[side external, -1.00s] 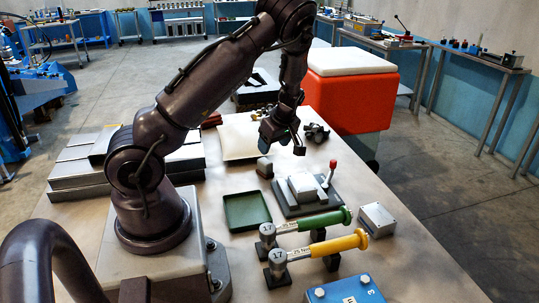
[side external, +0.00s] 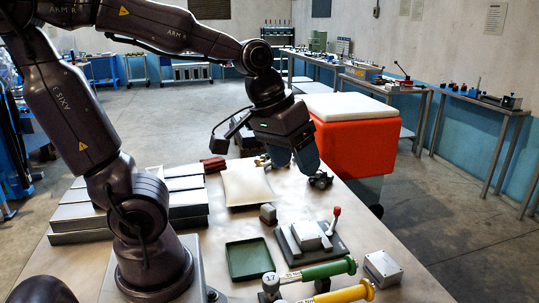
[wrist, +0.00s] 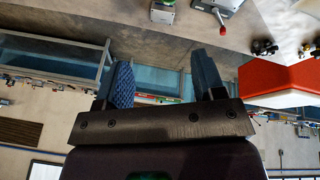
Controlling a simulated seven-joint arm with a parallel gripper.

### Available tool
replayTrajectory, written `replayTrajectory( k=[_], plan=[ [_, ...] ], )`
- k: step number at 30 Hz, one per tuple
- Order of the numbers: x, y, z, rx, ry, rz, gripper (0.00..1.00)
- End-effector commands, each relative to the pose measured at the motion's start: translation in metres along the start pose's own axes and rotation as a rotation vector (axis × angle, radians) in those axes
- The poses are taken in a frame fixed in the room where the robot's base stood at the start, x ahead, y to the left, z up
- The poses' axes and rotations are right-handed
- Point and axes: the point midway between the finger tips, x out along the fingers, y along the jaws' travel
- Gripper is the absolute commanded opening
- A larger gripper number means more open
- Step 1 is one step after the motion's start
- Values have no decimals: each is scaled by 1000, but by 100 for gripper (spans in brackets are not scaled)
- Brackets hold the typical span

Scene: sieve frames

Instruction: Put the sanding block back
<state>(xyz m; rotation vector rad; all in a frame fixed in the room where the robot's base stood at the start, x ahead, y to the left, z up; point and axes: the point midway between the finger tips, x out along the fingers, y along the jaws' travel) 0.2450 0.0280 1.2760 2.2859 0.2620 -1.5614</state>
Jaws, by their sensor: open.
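The tray looks empty. My gripper (side external: 306,162) is raised above the far part of the table, beyond the block and apart from it. In the wrist view its two blue fingers (wrist: 165,75) are spread, with nothing between them.
A cream cushion (side external: 247,185) lies behind the block, and stacked grey plates (side external: 170,207) lie at left. A small dark part (side external: 320,181) is near my gripper. Green (side external: 325,270) and yellow (side external: 345,293) handled tools and a metal box (side external: 383,268) are in front. A red-orange cooler (side external: 355,146) stands behind.

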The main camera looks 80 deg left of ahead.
Motion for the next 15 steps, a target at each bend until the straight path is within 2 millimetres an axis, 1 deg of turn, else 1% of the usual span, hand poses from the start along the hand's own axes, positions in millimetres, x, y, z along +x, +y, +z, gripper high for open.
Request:
replayTrajectory(
  k=[1,3,6,10,15],
  plan=[
    [-12,5,12,102,36,6,63],
    [-22,10,26,221,66,0,63],
    [-31,12,39,337,98,-14,63],
    [-35,13,47,404,116,-25,63],
    [-35,13,47,411,117,-27,63]
  ],
)
